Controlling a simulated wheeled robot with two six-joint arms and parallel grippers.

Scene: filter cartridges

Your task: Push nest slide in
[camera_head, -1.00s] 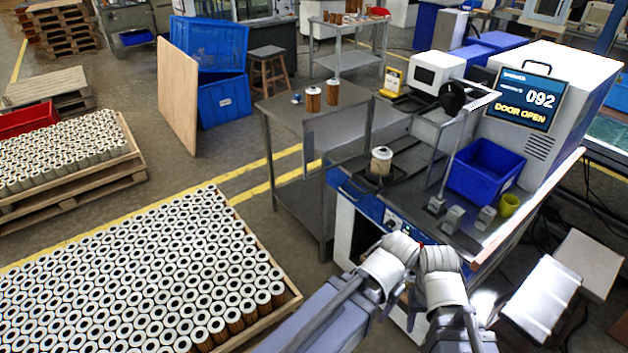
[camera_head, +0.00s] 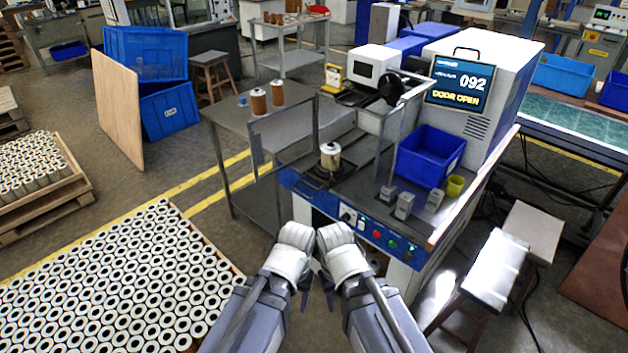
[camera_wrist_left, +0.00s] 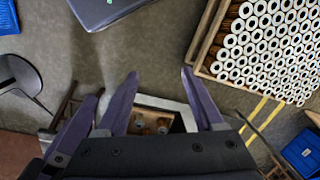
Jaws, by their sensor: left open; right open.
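The nest slide (camera_head: 314,181) is a dark plate at the front left of the machine top in the head view. A filter cartridge (camera_head: 330,158) with a pale top stands upright on it. I cannot tell how far out the slide is. My left gripper (camera_head: 304,299) and right gripper (camera_head: 327,299) hang low, close together, in front of the machine, apart from the slide. Their fingers are mostly hidden behind my wrists. In the left wrist view, my left gripper (camera_wrist_left: 160,74) is open, with nothing visible between its fingertips.
The machine screen (camera_head: 459,84) reads DOOR OPEN. A blue bin (camera_head: 428,155) and small grey blocks (camera_head: 404,205) stand right of the slide. A metal table (camera_head: 225,112) adjoins left. A cartridge pallet (camera_head: 205,268) lies at lower left, stools (camera_head: 533,232) at right.

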